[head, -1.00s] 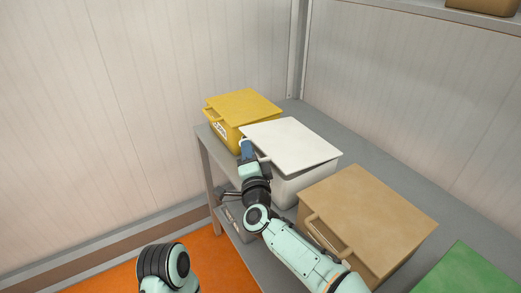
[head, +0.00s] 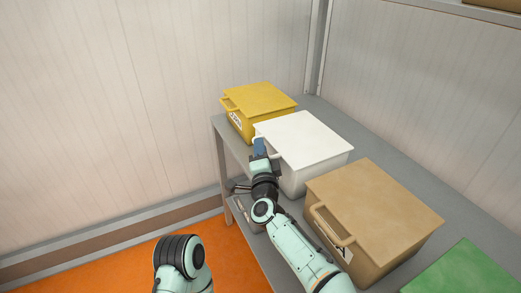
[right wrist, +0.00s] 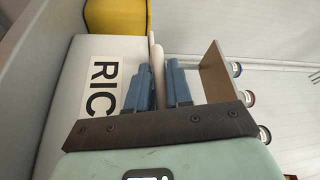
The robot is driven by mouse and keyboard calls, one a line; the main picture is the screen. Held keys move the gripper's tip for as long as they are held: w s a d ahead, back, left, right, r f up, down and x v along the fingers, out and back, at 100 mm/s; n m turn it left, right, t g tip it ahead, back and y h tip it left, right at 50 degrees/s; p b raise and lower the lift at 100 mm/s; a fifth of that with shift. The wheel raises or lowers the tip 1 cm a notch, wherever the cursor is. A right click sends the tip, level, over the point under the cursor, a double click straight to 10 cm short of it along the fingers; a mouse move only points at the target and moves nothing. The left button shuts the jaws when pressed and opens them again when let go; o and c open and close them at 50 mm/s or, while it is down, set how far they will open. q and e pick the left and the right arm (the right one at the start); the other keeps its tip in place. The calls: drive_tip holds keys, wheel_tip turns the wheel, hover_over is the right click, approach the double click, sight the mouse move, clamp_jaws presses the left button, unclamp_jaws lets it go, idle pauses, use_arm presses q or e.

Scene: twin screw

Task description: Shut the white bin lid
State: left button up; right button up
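The white bin (head: 297,178) stands on the grey shelf between the yellow and tan bins. Its white lid (head: 307,139) lies nearly flat over it; I cannot tell whether a thin gap remains. My right gripper (head: 259,147) is at the lid's front left edge. In the right wrist view its blue fingers (right wrist: 160,88) are on both sides of the lid's pale handle (right wrist: 155,50) and appear closed on it. The bin's front with a black-lettered label (right wrist: 103,86) is left of the fingers there. My left arm shows at the bottom; its gripper is out of view.
A yellow bin (head: 260,98) stands behind the white one and a tan bin (head: 375,205) in front. A green lid (head: 465,270) is at the lower right. The orange floor (head: 130,268) is clear at the left. Walls stand behind.

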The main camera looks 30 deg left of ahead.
drive_tip(key=shift+w+d+f, duration=0.1)
drive_tip(key=shift+d+f, duration=0.05)
drive_tip(key=shift+f, duration=0.15)
use_arm(q)
drive_tip(key=shift+w+r, duration=0.4)
drive_tip(key=shift+w, duration=0.05)
use_arm(e)
drive_tip(key=v, duration=1.3)
drive_tip(key=shift+s, duration=0.2)
drive_tip(key=shift+r, duration=0.1)
